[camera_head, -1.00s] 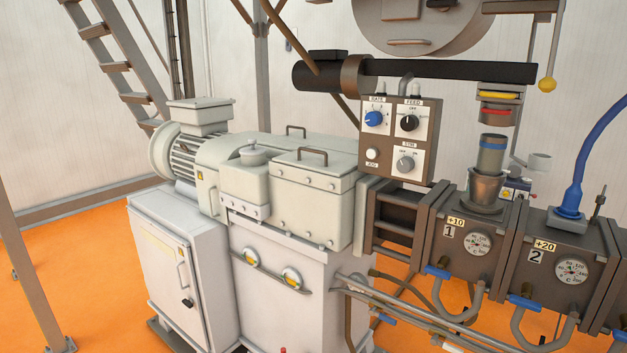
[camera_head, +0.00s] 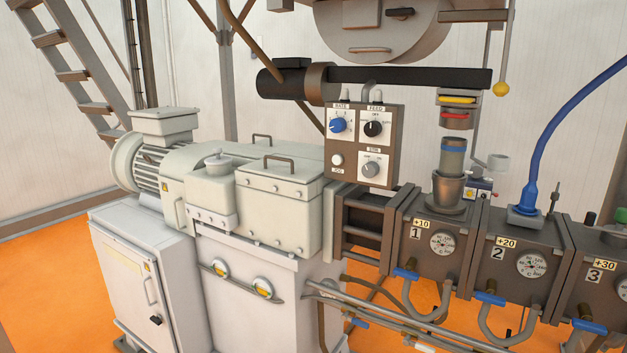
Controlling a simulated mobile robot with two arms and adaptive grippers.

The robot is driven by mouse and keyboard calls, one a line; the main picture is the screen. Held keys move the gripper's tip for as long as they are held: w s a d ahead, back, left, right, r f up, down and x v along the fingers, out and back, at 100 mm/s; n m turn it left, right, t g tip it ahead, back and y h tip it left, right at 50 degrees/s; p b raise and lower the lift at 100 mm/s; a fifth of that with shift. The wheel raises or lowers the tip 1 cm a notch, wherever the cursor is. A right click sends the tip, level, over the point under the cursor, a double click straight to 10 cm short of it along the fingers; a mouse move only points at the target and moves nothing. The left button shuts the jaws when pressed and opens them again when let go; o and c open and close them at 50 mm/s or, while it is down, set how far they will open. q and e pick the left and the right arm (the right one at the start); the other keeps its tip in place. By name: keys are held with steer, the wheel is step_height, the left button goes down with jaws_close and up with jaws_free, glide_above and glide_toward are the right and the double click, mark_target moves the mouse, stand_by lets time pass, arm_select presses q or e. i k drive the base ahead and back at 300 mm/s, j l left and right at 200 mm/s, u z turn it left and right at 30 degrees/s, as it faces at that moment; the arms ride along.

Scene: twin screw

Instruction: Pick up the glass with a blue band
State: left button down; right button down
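A grey see-through cylinder with a blue band (camera_head: 453,159) stands upright above the machine block marked 1, right of centre. It looks like the glass with a blue band. Its lower end sits in a grey-brown funnel-shaped cup (camera_head: 448,190). A fitting with yellow and red rings (camera_head: 457,108) hangs just above it, with a small gap between them. Neither of my grippers shows in the view.
A control box with knobs (camera_head: 364,146) stands left of the glass. A dark horizontal tube (camera_head: 420,77) runs above. A blue hose (camera_head: 562,130) rises from block 2 at right. A white cabinet and motor fill the left. Orange floor (camera_head: 45,290) is clear at lower left.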

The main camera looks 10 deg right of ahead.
mark_target(453, 149)
steer(key=i+j, duration=0.65)
steer(key=i, duration=0.15)
